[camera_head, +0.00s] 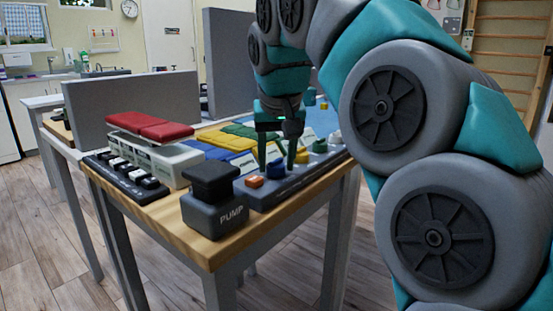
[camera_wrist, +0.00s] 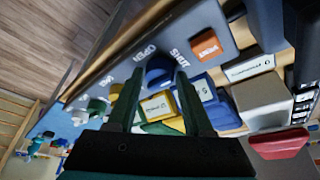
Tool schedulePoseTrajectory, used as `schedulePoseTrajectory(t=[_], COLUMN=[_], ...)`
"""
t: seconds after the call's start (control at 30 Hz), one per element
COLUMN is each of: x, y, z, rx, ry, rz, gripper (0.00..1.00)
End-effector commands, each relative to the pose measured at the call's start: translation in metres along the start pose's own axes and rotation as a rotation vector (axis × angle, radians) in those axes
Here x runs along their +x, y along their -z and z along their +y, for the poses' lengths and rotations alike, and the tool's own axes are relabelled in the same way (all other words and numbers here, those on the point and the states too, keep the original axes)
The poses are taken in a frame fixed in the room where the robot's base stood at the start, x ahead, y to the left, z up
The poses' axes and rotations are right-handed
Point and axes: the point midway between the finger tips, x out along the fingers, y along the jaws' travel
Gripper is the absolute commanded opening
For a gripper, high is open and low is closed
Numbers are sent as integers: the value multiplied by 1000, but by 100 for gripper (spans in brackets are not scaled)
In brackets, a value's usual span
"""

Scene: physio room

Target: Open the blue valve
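The blue valve (camera_head: 275,170) is a round blue knob on a grey panel (camera_head: 303,177) along the table's right side. It also shows in the wrist view (camera_wrist: 159,70), near the printed word OPEN. My gripper (camera_head: 278,161) points down at the blue valve, its two dark green fingers apart. In the wrist view my gripper (camera_wrist: 160,76) has one fingertip on each side of the knob. I cannot tell whether the fingers touch it. Part of the knob is hidden behind the fingers in the head view.
An orange button (camera_head: 254,182) sits beside the valve. Green (camera_head: 320,146) and white (camera_head: 335,137) knobs stand further along the panel. A dark PUMP block (camera_head: 216,212) is at the near corner. A red-padded box (camera_head: 150,126) and grey divider (camera_head: 138,102) stand to the left.

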Motion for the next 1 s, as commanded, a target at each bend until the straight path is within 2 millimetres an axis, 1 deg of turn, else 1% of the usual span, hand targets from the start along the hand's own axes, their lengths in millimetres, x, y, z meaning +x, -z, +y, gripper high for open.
schedulePoseTrajectory(t=[0.03, 0.07, 0.4, 0.43, 0.77, 1.0], x=[0, 0, 0, 0, -2, -5], y=[0, 0, 0, 0, 0, 1], z=[0, 0, 0, 0, 0, 2], rx=[0, 0, 0, 0, -21, -127], ry=[0, 0, 0, 0, 10, 54], rz=[0, 0, 1, 1, 0, 1], gripper=[44, 41, 3, 0, 0, 0])
